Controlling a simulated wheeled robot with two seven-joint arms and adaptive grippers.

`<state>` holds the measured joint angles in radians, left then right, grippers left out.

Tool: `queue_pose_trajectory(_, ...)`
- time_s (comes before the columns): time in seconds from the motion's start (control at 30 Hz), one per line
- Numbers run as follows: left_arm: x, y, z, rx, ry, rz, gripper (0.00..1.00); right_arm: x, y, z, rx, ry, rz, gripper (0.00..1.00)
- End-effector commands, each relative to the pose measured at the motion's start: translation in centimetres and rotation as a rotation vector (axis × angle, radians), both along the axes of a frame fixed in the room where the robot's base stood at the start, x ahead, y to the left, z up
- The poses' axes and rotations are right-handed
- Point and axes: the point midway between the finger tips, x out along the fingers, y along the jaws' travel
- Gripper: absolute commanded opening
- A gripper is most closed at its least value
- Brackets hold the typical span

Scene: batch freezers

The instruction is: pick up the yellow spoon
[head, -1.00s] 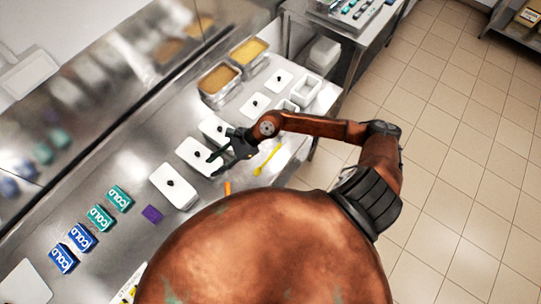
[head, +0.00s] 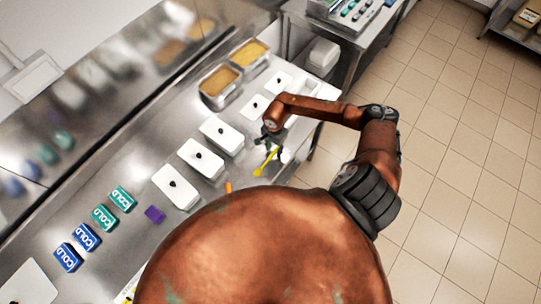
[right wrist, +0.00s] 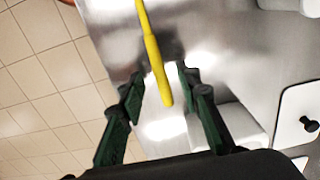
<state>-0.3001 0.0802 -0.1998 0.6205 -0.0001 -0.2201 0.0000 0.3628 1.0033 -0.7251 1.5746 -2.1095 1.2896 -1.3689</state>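The yellow spoon (head: 265,163) lies on the steel counter near its front edge. In the right wrist view the yellow spoon (right wrist: 154,58) runs from the top edge down to between my fingers. My right gripper (head: 272,144) is over one end of the spoon. In the right wrist view my right gripper (right wrist: 160,90) is open, with one finger on each side of the handle and a gap to both. I cannot tell its height above the counter. My left gripper is not in view.
White lidded containers (head: 201,158) stand in a row behind the spoon. Two pans of yellow-brown contents (head: 219,101) are at the far end. Blue and teal cold packs (head: 86,237), a purple block (head: 155,214) and an orange item (head: 228,187) lie nearer. Tiled floor (head: 460,180) is beyond the counter edge.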

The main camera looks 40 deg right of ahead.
Motion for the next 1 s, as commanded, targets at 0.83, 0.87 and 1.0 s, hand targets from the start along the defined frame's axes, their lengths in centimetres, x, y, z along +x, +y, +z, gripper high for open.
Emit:
queue_pose_trajectory(0.83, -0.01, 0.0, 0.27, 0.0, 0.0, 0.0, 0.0, -0.02, 0.08, -1.28, 0.001, -0.001, 0.0, 0.0)
queue_pose_trajectory(0.87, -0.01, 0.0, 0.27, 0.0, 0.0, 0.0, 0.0, -0.02, 0.08, -1.28, 0.001, -0.001, 0.0, 0.0)
queue_pose_trajectory(1.0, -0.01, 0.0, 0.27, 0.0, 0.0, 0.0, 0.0, -0.01, 0.08, -1.27, 0.001, -0.001, 0.0, 0.0)
